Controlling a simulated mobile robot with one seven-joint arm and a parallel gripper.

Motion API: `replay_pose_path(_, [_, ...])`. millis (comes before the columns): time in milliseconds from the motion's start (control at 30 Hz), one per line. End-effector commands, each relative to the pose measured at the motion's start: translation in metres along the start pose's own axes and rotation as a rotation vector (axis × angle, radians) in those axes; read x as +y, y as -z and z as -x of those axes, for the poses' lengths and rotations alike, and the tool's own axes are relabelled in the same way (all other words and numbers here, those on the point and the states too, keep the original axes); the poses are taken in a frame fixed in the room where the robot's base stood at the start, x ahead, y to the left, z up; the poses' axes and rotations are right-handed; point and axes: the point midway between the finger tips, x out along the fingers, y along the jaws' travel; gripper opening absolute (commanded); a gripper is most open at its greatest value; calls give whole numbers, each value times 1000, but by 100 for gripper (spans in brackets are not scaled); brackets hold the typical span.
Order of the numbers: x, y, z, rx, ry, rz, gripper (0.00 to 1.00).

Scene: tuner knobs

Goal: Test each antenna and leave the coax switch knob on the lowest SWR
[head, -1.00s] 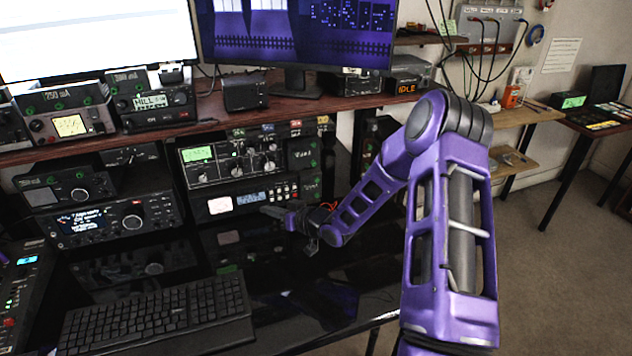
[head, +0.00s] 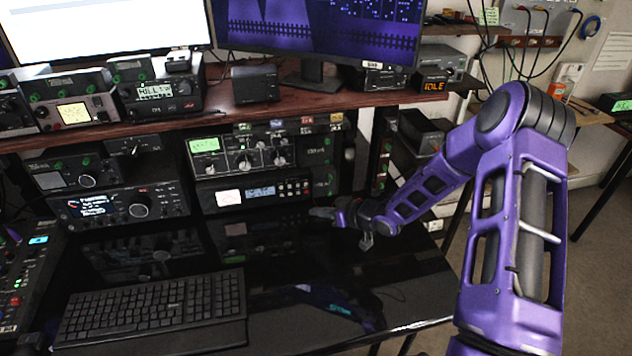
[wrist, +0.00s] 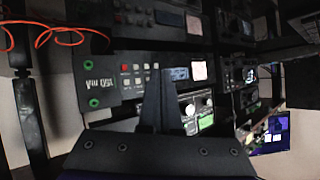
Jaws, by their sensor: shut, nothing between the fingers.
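The tuner unit (head: 250,160) stands under the shelf, with a lit green meter (head: 205,145) at its left and several pale knobs (head: 243,162). In the wrist view, its knobs (wrist: 190,109) show partly behind the fingers, and its green meter (wrist: 206,123) shows too. I cannot tell which knob is the coax switch knob, and the SWR reading is too small to read. My gripper (head: 316,213) is shut and empty, low and just right of the lower radio's front. In the wrist view my gripper (wrist: 157,100) points toward the panels, apart from the knobs.
The lower radio (head: 252,194), with a white meter and blue display, sits beneath the tuner. Radios (head: 115,204) stand left. A keyboard (head: 150,312) lies on the glossy black desk (head: 400,290), whose right part is clear. The shelf (head: 215,98) overhangs the radios. An orange cable (wrist: 50,35) shows in the wrist view.

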Motion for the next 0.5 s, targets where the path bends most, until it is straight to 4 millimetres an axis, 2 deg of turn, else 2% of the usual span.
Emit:
replay_pose_path(333, [0,0,-1,-1,0,1,0])
replay_pose_path(500, [6,6,-8,0,0,3,0])
